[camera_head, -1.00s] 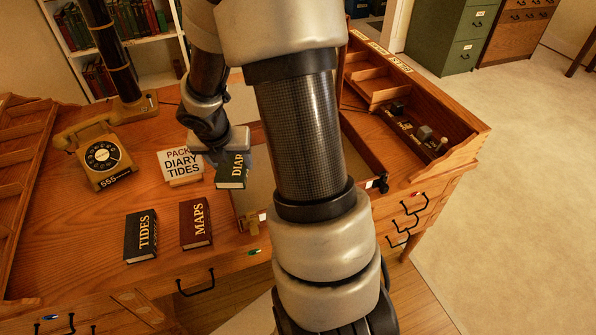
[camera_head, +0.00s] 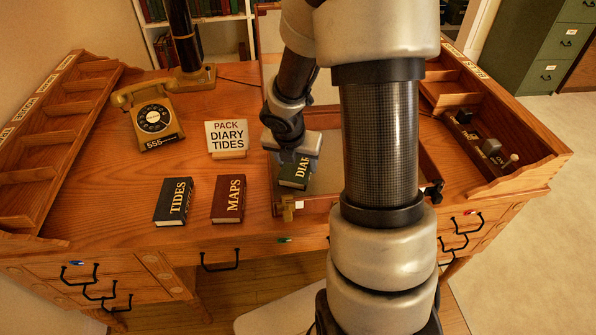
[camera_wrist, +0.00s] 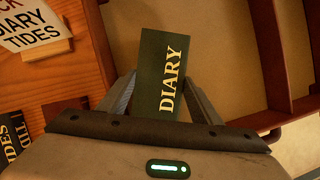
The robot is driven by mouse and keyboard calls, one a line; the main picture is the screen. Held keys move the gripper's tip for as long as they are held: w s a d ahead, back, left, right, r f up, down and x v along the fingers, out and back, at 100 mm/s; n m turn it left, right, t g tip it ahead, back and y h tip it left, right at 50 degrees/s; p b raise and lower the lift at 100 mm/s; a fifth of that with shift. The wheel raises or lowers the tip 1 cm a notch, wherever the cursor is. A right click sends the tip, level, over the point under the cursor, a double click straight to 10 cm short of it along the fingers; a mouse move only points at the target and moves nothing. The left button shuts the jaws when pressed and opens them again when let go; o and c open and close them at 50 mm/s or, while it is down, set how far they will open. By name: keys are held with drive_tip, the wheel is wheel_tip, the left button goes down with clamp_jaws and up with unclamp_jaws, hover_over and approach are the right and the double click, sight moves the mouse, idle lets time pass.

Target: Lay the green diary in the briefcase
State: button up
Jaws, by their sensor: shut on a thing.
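The green diary (camera_head: 293,173) is held in my gripper (camera_head: 294,155), which is shut on it. In the wrist view the diary (camera_wrist: 163,75) sits between the two fingers of my gripper (camera_wrist: 160,100), its gold title facing up. The open briefcase (camera_head: 322,197) lies on the desk, partly hidden behind my arm. Its tan lining (camera_wrist: 220,45) shows beneath and beside the diary in the wrist view. The diary is over the left part of the briefcase; I cannot tell whether it touches the bottom.
A black TIDES book (camera_head: 173,201) and a red MAPS book (camera_head: 228,198) lie left of the briefcase. A sign (camera_head: 227,137) reading PACK DIARY TIDES stands behind them. A telephone (camera_head: 153,118) is farther left. Pigeonhole racks (camera_head: 70,110) line the desk's sides.

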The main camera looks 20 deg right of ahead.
drive_tip(key=shift+f, duration=0.85)
drive_tip(key=shift+f+b, duration=0.1)
drive_tip(key=shift+b, duration=0.2)
drive_tip(key=shift+f, duration=0.2)
drive_tip(key=o, duration=0.9)
drive_tip(key=shift+c, duration=0.2)
drive_tip(key=shift+r, duration=0.1)
drive_tip(key=p+v, duration=0.6)
drive_tip(key=v, duration=0.5)
drive_tip(key=shift+r, duration=0.15)
drive_tip(key=shift+s+a+r+p, duration=0.2)
drive_tip(key=shift+r+p, duration=0.1)
drive_tip(key=shift+r, duration=0.2)
